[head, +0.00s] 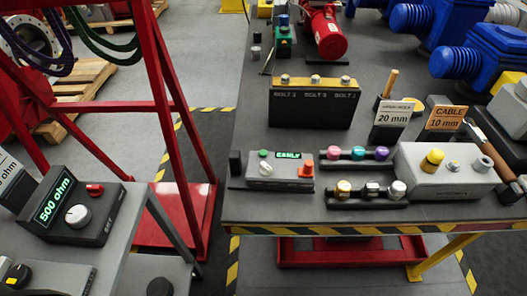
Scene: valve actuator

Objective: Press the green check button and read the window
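A grey box (279,172) stands near the front left of the grey table. A small green button (264,153) sits on its top left. Its dark window (288,155) shows lit green letters that look like "CABLE". An orange-red part (306,161) stands at its right end, and a small light knob (266,169) is on its front. I cannot read a label on the green button. Neither of my grippers is in view, and nothing visible touches the box.
A black bolt rack (313,107) stands behind the box. Coloured knobs on black racks (370,202) and a grey box with a yellow knob (447,178) stand to its right. A red frame (168,105) and a "500 ohm" dial box (77,205) are at left.

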